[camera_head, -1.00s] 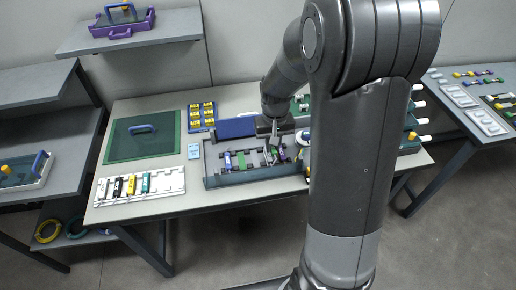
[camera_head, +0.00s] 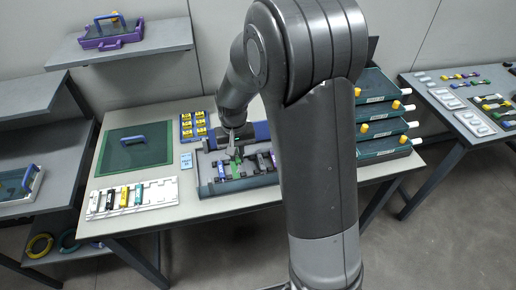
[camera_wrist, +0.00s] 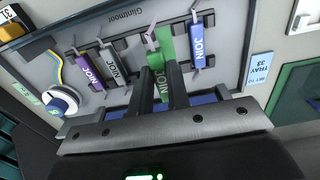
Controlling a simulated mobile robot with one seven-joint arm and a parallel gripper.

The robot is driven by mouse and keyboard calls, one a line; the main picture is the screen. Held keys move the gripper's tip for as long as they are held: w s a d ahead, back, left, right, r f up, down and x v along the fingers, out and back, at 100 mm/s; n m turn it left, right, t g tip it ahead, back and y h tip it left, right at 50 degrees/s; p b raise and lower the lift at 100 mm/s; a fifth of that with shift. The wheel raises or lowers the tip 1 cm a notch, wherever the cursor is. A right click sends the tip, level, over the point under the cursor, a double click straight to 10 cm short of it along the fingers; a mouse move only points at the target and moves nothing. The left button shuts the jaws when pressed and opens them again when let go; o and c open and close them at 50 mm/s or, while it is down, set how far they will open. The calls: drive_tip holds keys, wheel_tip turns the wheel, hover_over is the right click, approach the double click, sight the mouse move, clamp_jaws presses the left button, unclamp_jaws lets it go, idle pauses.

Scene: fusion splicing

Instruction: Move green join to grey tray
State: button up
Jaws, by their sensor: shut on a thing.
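The green join (camera_wrist: 166,45) lies between my gripper's fingers (camera_wrist: 162,85) in the wrist view, with its "JOIN" lettering partly covered. My gripper is shut on it. In the head view, my gripper (camera_head: 233,155) is over a grey-blue shallow box (camera_head: 208,183), and the green join (camera_head: 237,170) shows under the fingers. A blue join (camera_wrist: 197,48) is beside it, and a dark grey join (camera_wrist: 113,62) and a purple join (camera_wrist: 88,72) are on the other side. I cannot tell which tray is the grey one; a pale grey-white tray (camera_head: 165,200) with several coloured pieces is at the table's front left.
A dark green mat (camera_head: 135,155) with a blue handle lies at the left of the table. A card (camera_head: 186,161) and a yellow-block holder (camera_head: 194,127) are near the box. Teal drawers (camera_head: 375,120) stand at right. A side table (camera_head: 470,125) holds pale trays.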

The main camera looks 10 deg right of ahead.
sight(235, 172)
drive_tip(key=shift+a+f, duration=0.35)
drive_tip(key=shift+a, duration=0.2)
drive_tip(key=shift+f, duration=2.15)
drive_tip(key=shift+f, duration=0.55)
drive_tip(key=o, duration=0.8)
drive_tip(key=shift+o, duration=0.2)
